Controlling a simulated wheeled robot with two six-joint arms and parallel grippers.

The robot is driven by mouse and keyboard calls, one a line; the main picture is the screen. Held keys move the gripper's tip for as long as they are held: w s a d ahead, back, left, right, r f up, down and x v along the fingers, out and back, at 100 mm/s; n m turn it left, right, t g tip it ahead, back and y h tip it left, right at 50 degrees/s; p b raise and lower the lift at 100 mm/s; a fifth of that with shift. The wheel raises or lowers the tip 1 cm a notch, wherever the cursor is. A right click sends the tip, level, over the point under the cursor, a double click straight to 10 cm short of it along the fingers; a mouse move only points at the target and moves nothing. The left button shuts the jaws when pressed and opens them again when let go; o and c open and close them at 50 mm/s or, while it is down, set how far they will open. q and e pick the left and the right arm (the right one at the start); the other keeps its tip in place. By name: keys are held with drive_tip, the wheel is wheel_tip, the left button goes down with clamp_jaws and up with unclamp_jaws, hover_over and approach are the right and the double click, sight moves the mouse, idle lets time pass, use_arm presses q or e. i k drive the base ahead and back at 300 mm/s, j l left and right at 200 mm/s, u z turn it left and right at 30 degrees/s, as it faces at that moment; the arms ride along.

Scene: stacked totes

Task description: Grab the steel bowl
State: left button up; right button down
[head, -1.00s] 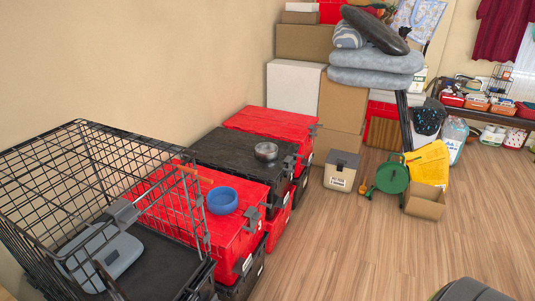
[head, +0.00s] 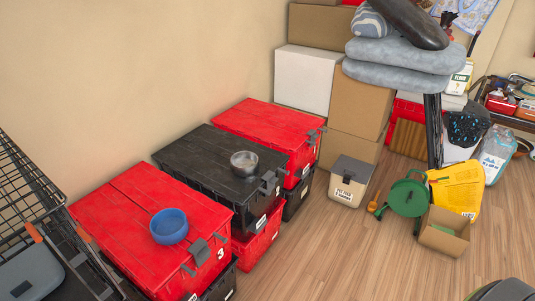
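The steel bowl (head: 244,163) is a small, shiny grey metal bowl. It sits upright on the lid of the black tote (head: 205,160), near that lid's right side and close to the latch. Neither of my grippers shows in the head view, so I cannot see their state or their distance from the bowl.
A blue bowl (head: 169,226) sits on the nearer red tote (head: 118,218). Another red tote (head: 262,128) stands behind the black one. A wire crate (head: 32,185) is at the left edge. Wooden floor (head: 335,255) is clear right of the totes.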

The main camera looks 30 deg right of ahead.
sight(245, 163)
drive_tip(key=i+l, duration=0.1)
drive_tip(key=l, duration=0.4)
drive_tip(key=i+l, duration=0.1)
drive_tip(key=l, duration=0.4)
drive_tip(key=i+l, duration=0.1)
drive_tip(key=l, duration=0.85)
drive_tip(key=i+l, duration=0.15)
drive_tip(key=l, duration=0.35)
